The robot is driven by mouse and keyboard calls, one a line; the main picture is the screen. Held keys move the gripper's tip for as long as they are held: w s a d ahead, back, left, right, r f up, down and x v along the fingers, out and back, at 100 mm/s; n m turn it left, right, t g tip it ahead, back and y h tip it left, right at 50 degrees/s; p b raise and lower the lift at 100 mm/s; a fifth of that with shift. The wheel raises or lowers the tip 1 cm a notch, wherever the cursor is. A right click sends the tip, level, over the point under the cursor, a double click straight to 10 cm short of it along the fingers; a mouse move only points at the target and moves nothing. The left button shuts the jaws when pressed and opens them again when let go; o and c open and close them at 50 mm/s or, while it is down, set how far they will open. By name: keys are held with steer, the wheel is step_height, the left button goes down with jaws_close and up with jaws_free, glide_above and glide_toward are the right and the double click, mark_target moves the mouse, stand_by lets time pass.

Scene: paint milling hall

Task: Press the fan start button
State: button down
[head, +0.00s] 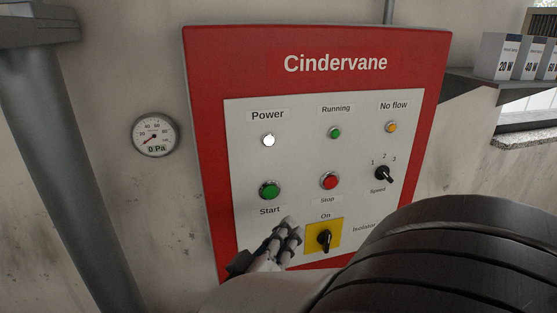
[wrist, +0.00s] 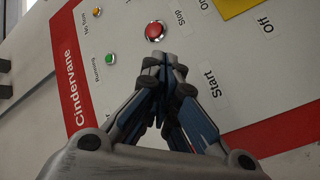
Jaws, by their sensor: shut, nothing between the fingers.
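The green Start button (head: 270,190) is on the white face of the red-framed Cindervane panel (head: 203,130), left of the red Stop button (head: 330,181). My gripper (head: 290,224) is shut and empty, in front of the panel, appearing below and right of the Start button in the head view. In the wrist view my gripper's fingertips (wrist: 166,62) are together below the Stop button (wrist: 155,31). The Start label (wrist: 213,84) shows beside the fingers, while the Start button is hidden there. I cannot tell the gap to the panel.
A yellow isolator plate with a black knob (head: 324,240), set at On, is right of my gripper. The Power lamp (head: 269,141) looks white, and the Running lamp (head: 335,132) is green. A gauge (head: 155,135) reads 0 Pa. A shelf (head: 480,80) is at right.

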mark_target(275, 207)
steer(key=shift+s+r+h, duration=0.1)
steer(key=shift+s+h, duration=0.3)
steer(key=shift+s, duration=0.1)
steer(key=shift+w+a, duration=0.4)
steer(key=shift+w, duration=1)
steer(key=shift+w+a, duration=0.45)
steer(key=shift+w, duration=1)
steer(key=shift+w+a, duration=0.4)
steer(key=shift+w, duration=1)
steer(key=shift+w+a, duration=0.1)
steer(key=shift+w, duration=0.05)
steer(key=shift+w+p, duration=0.25)
steer(key=shift+p, duration=0.15)
